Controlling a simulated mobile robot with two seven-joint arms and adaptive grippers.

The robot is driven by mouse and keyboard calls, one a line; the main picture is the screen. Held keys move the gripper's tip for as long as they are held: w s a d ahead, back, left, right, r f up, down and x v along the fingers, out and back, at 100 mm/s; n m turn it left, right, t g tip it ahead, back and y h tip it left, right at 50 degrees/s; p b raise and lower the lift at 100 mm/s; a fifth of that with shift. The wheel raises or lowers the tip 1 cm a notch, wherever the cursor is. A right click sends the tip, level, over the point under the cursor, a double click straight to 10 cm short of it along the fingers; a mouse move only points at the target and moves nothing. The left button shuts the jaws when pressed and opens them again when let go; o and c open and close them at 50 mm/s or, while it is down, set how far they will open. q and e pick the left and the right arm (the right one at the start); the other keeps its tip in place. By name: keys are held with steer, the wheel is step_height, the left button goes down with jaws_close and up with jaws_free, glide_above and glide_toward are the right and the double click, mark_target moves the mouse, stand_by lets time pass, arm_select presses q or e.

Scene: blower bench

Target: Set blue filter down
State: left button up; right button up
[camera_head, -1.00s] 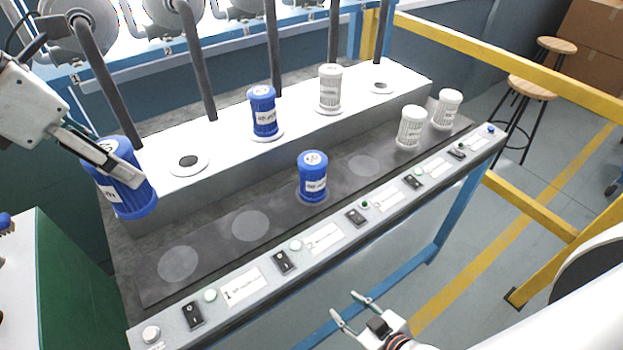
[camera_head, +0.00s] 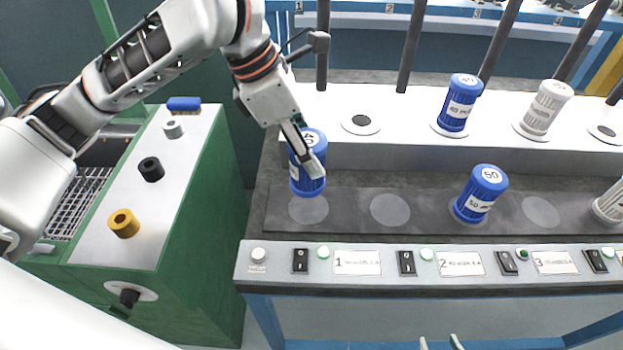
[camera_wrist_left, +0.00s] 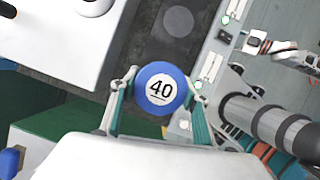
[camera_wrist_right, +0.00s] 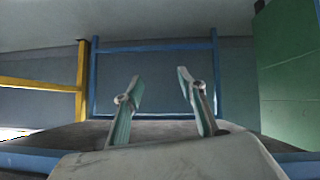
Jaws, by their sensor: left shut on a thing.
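The blue filter (camera_head: 308,176) is upright in my left gripper (camera_head: 307,148), above the leftmost pale disc (camera_head: 308,208) on the dark strip of the bench. In the left wrist view the filter's top (camera_wrist_left: 161,89) reads 40, and the two fingers of the left gripper (camera_wrist_left: 160,92) close on its sides. I cannot tell whether its base touches the strip. My right gripper (camera_wrist_right: 158,88) is open and empty in the right wrist view. Only its fingertips (camera_head: 441,343) show at the bottom of the head view.
A second blue filter marked 50 (camera_head: 480,194) stands on the strip. Another blue filter (camera_head: 460,105) and a white filter (camera_head: 543,110) stand on the raised white ledge. The second disc (camera_head: 390,209) is bare. A green cabinet (camera_head: 190,210) is at left; switches line the front panel (camera_head: 400,262).

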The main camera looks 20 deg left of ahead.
mark_target(309, 178)
arm_select(q)
step_height(309, 178, down, 3)
steer(key=shift+b, duration=0.3)
step_height(309, 178, down, 4)
steer(key=shift+f+b, duration=0.1)
steer(key=shift+b, duration=0.65)
steer(key=shift+f, duration=0.3)
steer(key=shift+r, duration=0.15)
steer(key=o, duration=1.2)
steer(key=shift+o, duration=0.2)
